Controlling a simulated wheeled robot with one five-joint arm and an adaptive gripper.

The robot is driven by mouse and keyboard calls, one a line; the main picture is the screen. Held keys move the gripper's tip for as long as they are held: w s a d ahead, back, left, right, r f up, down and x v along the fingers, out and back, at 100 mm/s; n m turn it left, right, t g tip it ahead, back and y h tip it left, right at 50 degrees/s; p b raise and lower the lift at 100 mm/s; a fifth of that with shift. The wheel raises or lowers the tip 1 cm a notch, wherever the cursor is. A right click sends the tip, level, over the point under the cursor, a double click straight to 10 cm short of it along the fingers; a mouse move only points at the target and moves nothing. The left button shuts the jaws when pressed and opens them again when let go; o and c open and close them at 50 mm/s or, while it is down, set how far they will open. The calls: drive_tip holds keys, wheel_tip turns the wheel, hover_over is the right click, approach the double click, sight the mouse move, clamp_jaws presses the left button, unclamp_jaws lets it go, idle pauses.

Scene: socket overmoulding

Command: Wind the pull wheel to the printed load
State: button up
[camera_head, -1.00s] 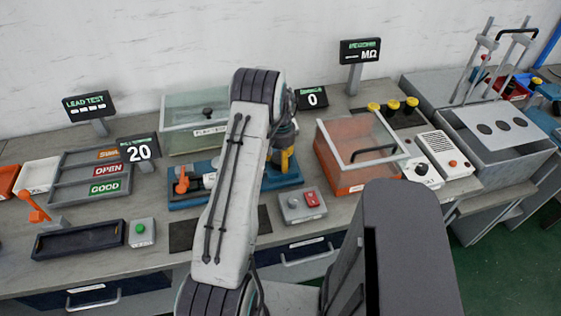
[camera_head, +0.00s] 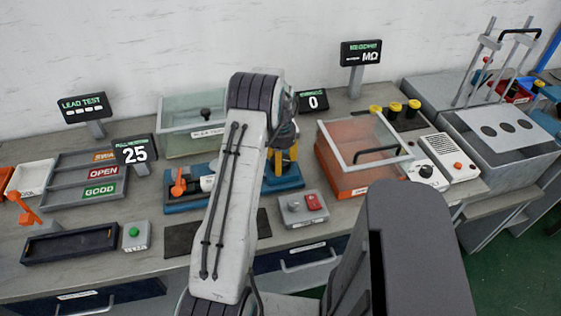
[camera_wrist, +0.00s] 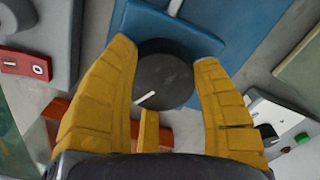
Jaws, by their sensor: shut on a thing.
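The pull wheel (camera_wrist: 166,80) is a dark round knob with a white pointer mark. In the wrist view it sits between the two yellow fingers of my gripper (camera_wrist: 168,92), which are shut on its sides. It is mounted on the blue bench fixture (camera_head: 178,208), which also shows in the wrist view (camera_wrist: 245,25). In the head view my arm hides the wheel and the middle of the fixture; my gripper (camera_head: 286,158) shows at its right end. A small black display (camera_head: 135,151) left of the fixture reads 25. I cannot make out a printed load.
A grey box with a red switch (camera_head: 302,208) stands in front of the fixture. An orange bin with a clear lid (camera_head: 350,192) is to the right, a green-tinted box (camera_head: 180,140) behind. Another display (camera_head: 312,101) reads 0. Sorting trays (camera_head: 70,203) lie at left.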

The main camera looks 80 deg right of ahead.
drive_tip(key=shift+a+f, duration=0.15)
drive_tip(key=o, duration=1.3)
drive_tip(key=shift+c, duration=0.2)
wheel_tip(320, 180, up, 12)
drive_tip(key=shift+n, duration=0.3)
idle(0.4)
